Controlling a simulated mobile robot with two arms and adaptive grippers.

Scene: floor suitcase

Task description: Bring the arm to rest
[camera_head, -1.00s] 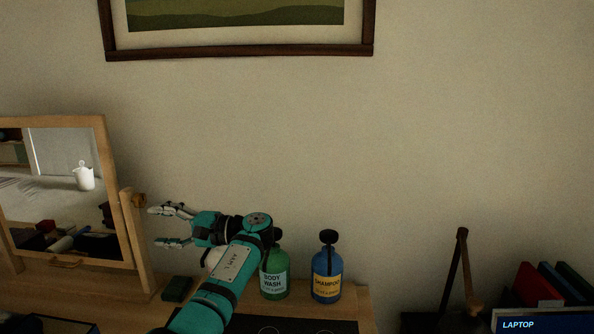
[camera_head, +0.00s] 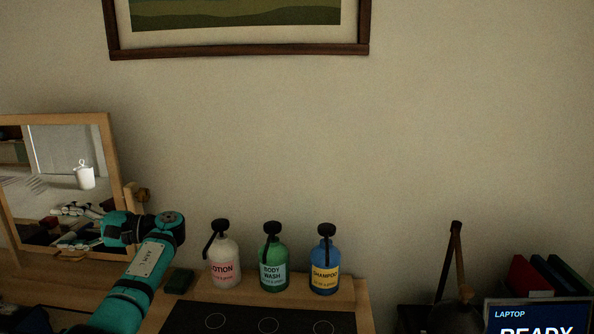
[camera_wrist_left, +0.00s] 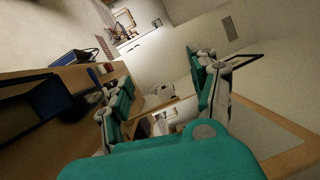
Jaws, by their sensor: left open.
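My left arm (camera_head: 138,275) comes up from the lower left in the head view, teal with black bands. Its left gripper (camera_head: 58,231) points left in front of the mirror, with pale fingers spread and nothing between them. In the left wrist view the gripper (camera_wrist_left: 155,88) also shows as open and empty, its teal and white fingers wide apart. My right gripper is not in view.
A wood-framed mirror (camera_head: 107,150) stands left, close behind my gripper. Lotion (camera_head: 225,268), body wash (camera_head: 273,272) and shampoo (camera_head: 325,276) pump bottles stand upright on the wooden top, right of my arm. A dark green block (camera_head: 179,281) lies nearby. A laptop (camera_head: 540,314) is far right.

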